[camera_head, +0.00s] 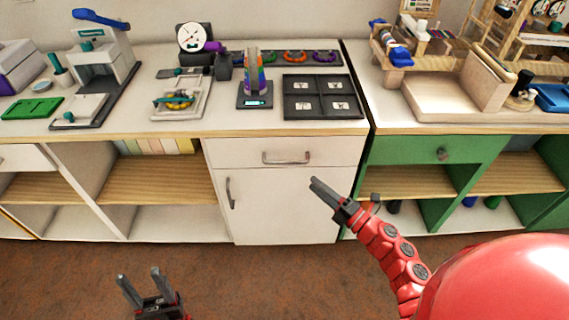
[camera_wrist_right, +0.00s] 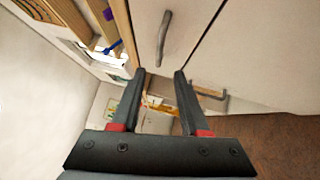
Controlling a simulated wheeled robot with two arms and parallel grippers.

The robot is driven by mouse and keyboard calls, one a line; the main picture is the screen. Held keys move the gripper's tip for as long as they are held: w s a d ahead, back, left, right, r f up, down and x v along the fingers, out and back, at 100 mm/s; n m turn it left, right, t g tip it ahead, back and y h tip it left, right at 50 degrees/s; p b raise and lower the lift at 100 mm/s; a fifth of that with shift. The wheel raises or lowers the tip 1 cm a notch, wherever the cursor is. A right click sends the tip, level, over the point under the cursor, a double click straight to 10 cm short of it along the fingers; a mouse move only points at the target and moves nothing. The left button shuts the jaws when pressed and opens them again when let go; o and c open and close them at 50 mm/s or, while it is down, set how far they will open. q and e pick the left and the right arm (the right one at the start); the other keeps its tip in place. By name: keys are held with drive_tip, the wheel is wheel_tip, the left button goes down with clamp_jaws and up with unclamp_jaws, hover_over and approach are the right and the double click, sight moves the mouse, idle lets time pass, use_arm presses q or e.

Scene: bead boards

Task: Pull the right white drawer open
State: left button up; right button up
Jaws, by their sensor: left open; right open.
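The right white drawer (camera_head: 235,152) is shut, flush in the white cabinet below the worktop. Its grey bar handle (camera_head: 286,158) is bare; the drawer front (camera_wrist_right: 190,18) and handle (camera_wrist_right: 163,38) also show in the right wrist view. My right gripper (camera_head: 316,186) is open and empty, lower and to the right of the handle in the head view, in front of the cabinet door. In the right wrist view its fingers (camera_wrist_right: 160,76) are apart, with the handle beyond the tips, not touched. My left gripper (camera_head: 139,276) is open and empty over the floor at the bottom left.
A white door (camera_head: 280,205) with an upright handle (camera_head: 229,192) is below the drawer. A green drawer (camera_head: 415,151) is to the right, open shelves (camera_head: 155,180) to the left.

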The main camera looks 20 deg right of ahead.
sight(287, 163)
drive_tip(key=x, duration=1.2)
drive_tip(key=shift+s, duration=0.1)
clamp_jaws()
idle(0.9)
